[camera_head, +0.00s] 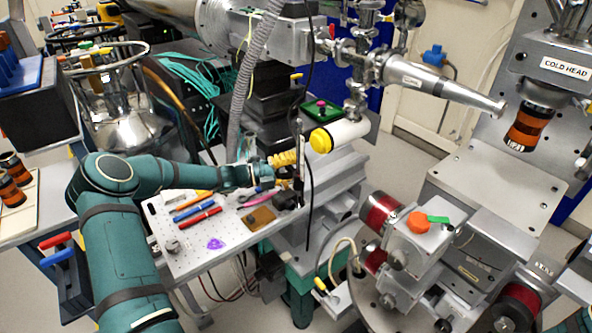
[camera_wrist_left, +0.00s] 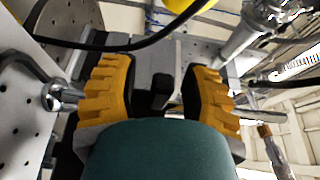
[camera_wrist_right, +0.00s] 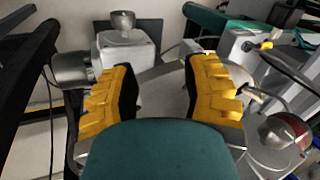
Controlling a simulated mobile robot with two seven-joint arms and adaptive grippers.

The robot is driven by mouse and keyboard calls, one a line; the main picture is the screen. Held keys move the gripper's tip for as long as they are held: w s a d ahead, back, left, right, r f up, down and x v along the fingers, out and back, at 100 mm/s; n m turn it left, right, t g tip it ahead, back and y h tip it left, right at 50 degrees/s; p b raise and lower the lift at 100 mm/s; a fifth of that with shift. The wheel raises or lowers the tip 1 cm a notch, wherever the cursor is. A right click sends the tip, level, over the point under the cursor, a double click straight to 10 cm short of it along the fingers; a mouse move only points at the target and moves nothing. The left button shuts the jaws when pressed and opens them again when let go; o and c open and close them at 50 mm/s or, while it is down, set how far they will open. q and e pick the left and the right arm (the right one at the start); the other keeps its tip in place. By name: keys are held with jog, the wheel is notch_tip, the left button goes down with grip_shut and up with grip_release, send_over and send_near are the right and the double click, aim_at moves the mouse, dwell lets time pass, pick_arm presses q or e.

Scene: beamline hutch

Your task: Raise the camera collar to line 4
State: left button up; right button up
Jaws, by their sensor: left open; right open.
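A slim upright post (camera_head: 299,150) stands at the right end of the perforated plate. A dark part that may be the camera collar (camera_head: 285,199) sits low by it; which part is the collar is unclear. My left gripper (camera_head: 284,159), with yellow pads, is close beside the post, above the dark part. In the left wrist view its fingers (camera_wrist_left: 161,92) are open, with a small black block (camera_wrist_left: 163,91) showing between them; contact cannot be told. Line marks are not readable. My right gripper (camera_wrist_right: 164,92) is open, with nothing between its fingers, and shows only in its wrist view.
Pens, tools and a purple piece (camera_head: 215,244) lie on the perforated plate (camera_head: 180,262). A yellow-capped white cylinder (camera_head: 345,135) and a grey hose (camera_head: 246,75) are near the post. A black cable (camera_head: 310,150) hangs just right of it. The cold head (camera_head: 560,70) is at right.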

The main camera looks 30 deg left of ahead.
pick_arm(q)
jog(key=shift+w+d, duration=0.3)
jog(key=shift+o, duration=0.3)
grip_shut()
notch_tip(320, 180, up, 12)
jog(key=p, duration=1.3)
jog(key=shift+a, duration=0.15)
